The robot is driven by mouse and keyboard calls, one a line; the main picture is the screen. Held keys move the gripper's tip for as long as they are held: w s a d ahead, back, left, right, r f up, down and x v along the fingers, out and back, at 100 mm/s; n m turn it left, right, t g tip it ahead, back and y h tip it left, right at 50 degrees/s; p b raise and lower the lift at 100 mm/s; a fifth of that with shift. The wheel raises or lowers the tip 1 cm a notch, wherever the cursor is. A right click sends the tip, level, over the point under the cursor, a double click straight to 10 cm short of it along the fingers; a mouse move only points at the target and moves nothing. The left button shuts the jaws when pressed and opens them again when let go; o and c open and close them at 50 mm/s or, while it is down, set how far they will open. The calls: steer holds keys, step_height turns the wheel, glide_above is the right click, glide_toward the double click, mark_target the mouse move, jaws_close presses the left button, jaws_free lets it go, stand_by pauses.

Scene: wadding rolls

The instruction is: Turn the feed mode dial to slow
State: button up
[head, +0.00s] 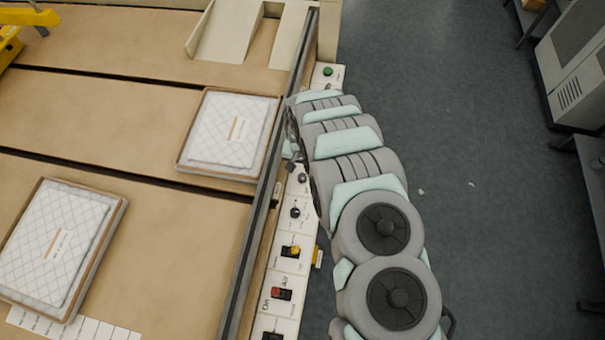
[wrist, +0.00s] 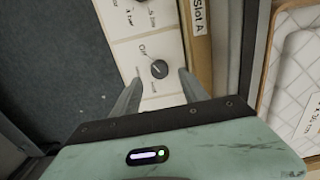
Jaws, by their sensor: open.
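My gripper (wrist: 160,77) is open and empty in the wrist view. A round dark dial (wrist: 159,69) on the pale control panel (wrist: 125,20) shows between its two fingertips; contact cannot be told. Small print surrounds the dial, but I cannot read a "slow" mark or confirm that it is the feed mode dial. Part of another dark knob (wrist: 140,2) shows at the top edge. In the head view, my gripper (head: 290,163) is at the panel, partly hidden by my arm. Two dark knobs, a nearer one (head: 295,212) and a farther one (head: 302,178), show beside it.
Nearer on the panel are a yellow switch (head: 291,252) and a red switch (head: 281,293); a green button (head: 328,72) is at its far end. A rail (head: 262,200) runs along the panel's left. Quilted pads in trays (head: 178,165) lie beyond. Open floor (head: 480,220) is right.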

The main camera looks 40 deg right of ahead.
mark_target(302, 177)
steer(key=shift+f, duration=2.2)
jaws_close()
